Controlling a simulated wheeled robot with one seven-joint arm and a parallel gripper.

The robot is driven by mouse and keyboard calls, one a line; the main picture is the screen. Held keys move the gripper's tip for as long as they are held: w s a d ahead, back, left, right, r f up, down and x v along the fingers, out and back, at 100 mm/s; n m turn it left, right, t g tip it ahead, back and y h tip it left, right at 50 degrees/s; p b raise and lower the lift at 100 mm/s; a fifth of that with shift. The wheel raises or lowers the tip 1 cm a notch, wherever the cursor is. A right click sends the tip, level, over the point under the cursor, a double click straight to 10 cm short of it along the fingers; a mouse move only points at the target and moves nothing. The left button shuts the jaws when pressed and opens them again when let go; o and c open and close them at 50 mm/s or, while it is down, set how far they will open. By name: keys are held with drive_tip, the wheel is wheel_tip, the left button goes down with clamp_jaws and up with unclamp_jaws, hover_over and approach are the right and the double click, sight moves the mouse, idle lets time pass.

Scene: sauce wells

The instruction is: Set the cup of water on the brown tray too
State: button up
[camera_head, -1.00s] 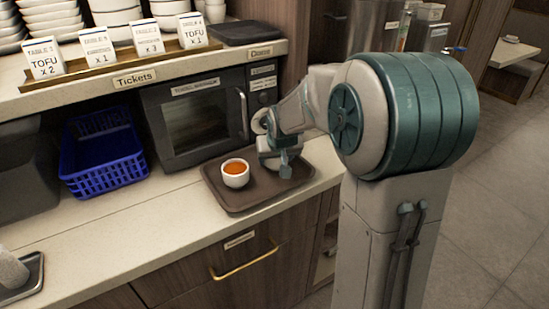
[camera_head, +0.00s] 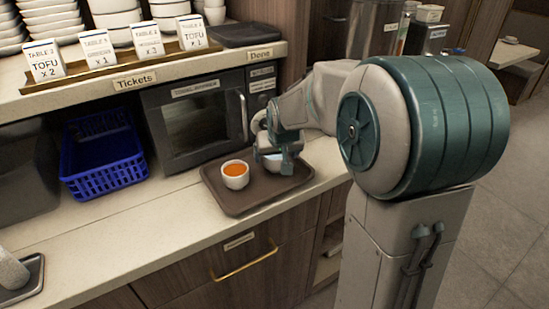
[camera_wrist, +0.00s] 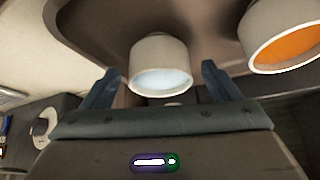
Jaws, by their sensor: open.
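The cup of water (camera_wrist: 160,60) is a small white cup with pale blue water. It stands on the brown tray (camera_head: 235,206), near the tray's right back part, and is partly hidden by my gripper in the head view. My gripper (camera_head: 281,160) is at the cup. In the wrist view my gripper (camera_wrist: 160,70) has its two fingers spread apart, one on each side of the cup, with gaps showing. A second white cup with orange liquid (camera_head: 235,175) stands on the tray to the left, and it also shows in the wrist view (camera_wrist: 285,40).
A dark oven-like appliance (camera_head: 195,125) stands behind the tray. A blue basket (camera_head: 104,165) is to its left. A shelf with ticket cards (camera_head: 96,48) and stacked bowls runs above.

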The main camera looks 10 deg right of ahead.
drive_tip(key=v, duration=0.9)
drive_tip(key=s+f+g, duration=0.2)
drive_tip(key=s+f, duration=0.1)
drive_tip(key=s, duration=0.8)
drive_tip(key=s+f+g, duration=0.1)
drive_tip(key=s+f, duration=0.3)
drive_tip(key=s, duration=0.7)
drive_tip(key=shift+a+g, duration=0.4)
drive_tip(key=shift+a, duration=0.05)
drive_tip(key=shift+t, duration=0.3)
wheel_tip(320, 180, up, 6)
drive_tip(key=p, duration=0.6)
drive_tip(key=shift+d, duration=0.1)
